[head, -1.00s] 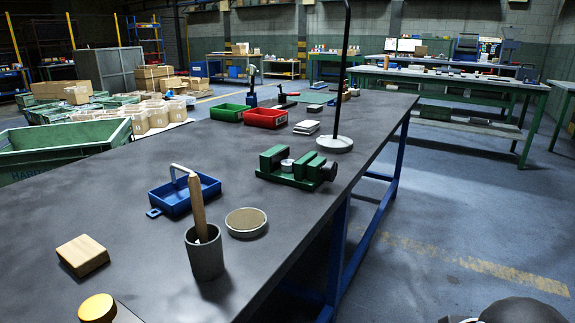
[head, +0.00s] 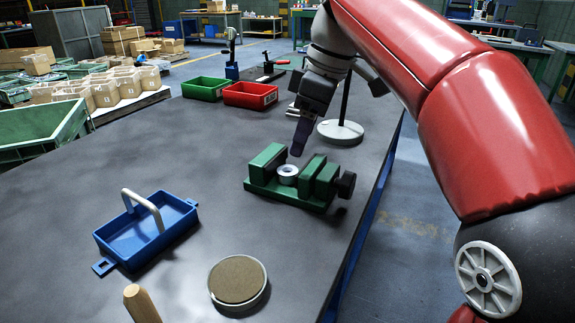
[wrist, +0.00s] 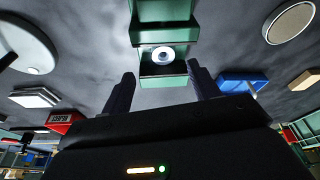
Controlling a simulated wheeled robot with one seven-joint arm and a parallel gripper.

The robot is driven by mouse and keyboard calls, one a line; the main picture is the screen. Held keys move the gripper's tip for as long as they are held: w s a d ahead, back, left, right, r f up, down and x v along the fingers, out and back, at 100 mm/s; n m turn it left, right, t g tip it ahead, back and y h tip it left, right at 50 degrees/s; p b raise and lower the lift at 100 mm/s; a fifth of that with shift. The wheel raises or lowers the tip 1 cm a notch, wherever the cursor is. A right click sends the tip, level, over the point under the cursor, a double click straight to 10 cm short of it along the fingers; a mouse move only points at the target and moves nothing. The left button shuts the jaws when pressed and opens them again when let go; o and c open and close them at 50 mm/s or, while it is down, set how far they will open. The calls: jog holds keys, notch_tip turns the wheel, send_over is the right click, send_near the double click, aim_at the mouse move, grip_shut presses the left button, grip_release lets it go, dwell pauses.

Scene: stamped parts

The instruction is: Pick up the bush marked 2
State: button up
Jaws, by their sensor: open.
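A small silvery ring-shaped bush (head: 288,180) sits upright in the green vise (head: 267,161), between its jaws. It also shows in the wrist view (wrist: 155,58), top centre, with its round opening facing the camera. No number can be read on it. My gripper (head: 299,142) hangs above and just behind the vise in the head view, pointing down. In the wrist view my gripper (wrist: 161,70) is open and empty, its two fingers apart on either side of the bush's line. The bush lies beyond the fingertips, not touched.
A lamp-like stand with a round base (head: 340,132) stands close behind the vise. A blue tray with a white handle (head: 120,254) and a round tan-topped disc (head: 238,280) lie nearer. Red (head: 249,95) and green (head: 204,88) bins stand behind. The left bench surface is clear.

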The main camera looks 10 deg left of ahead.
aim_at(287, 175)
jog(key=x, duration=0.2)
jog(key=b+x, duration=0.1)
jog(key=x, duration=0.4)
jog(key=shift+s+a+b, duration=0.15)
jog(key=shift+a+b, duration=0.15)
jog(key=shift+a, duration=0.1)
jog(key=shift+c, duration=0.3)
jog(key=c, duration=1.1)
jog(key=shift+r, duration=0.15)
